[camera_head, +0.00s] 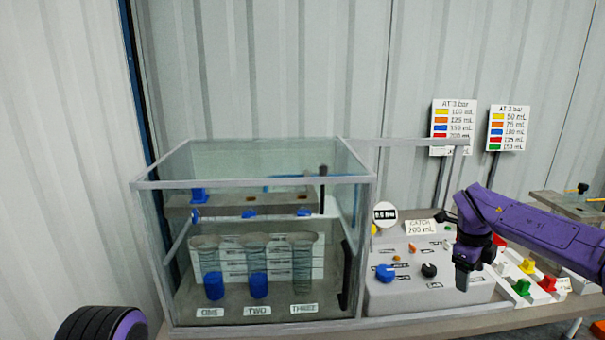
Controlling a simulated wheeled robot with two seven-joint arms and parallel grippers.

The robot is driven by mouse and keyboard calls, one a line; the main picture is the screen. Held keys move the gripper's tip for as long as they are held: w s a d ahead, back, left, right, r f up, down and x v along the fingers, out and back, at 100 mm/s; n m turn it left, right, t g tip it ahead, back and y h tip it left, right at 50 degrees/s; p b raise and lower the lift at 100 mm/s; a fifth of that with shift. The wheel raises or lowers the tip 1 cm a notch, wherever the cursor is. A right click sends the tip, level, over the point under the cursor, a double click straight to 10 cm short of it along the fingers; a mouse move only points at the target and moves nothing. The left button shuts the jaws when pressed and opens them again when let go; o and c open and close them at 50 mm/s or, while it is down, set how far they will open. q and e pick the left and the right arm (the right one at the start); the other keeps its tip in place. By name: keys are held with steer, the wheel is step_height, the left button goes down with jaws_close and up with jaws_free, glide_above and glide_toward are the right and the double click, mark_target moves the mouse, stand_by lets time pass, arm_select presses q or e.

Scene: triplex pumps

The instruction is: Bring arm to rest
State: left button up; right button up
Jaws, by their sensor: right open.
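My right arm comes in from the right edge, and its black right gripper (462,284) points down over the right part of the grey control box (425,293). The gripper is open, with nothing visible between its fingers. The control box carries a blue knob (386,273) and a black knob (429,270), both left of the gripper. My left gripper is out of view; only a round black and purple part of my left arm shows at the bottom left.
A glass tank (255,186) holds cylinders labelled ONE, TWO and THREE; ONE and TWO contain blue. Coloured blocks (522,287) sit right of the box. Two colour charts (508,128) stand behind. A gauge reading (384,216) and a CATCH 200 mL card (420,227) stand behind the box.

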steer(key=s+a+f+n+t+h+b, duration=0.1)
steer(key=s+a+f+n+t, duration=0.2)
steer(key=f, duration=0.6)
steer(key=s+a+f+n+t+h, duration=0.1)
steer(key=s+a+f+n, duration=0.4)
steer(key=f, duration=0.4)
steer(key=s+a+f+n+t+h+b, duration=0.1)
steer(key=s+a+f+n+t, duration=0.15)
steer(key=f+n, duration=0.4)
steer(key=s+f+n+g, duration=0.1)
steer(key=s+f, duration=0.3)
steer(key=s, duration=0.6)
steer(key=s+d+f+n+g+y+b, duration=0.1)
steer(key=s+f+n, duration=0.3)
steer(key=s, duration=0.6)
steer(key=s+f+n+g+y+b, duration=0.1)
steer(key=s+f, duration=0.4)
steer(key=s, duration=0.5)
steer(key=shift+s+d+f+n+g, duration=0.15)
steer(key=shift+f+n+g, duration=0.2)
steer(key=shift+n+g, duration=0.4)
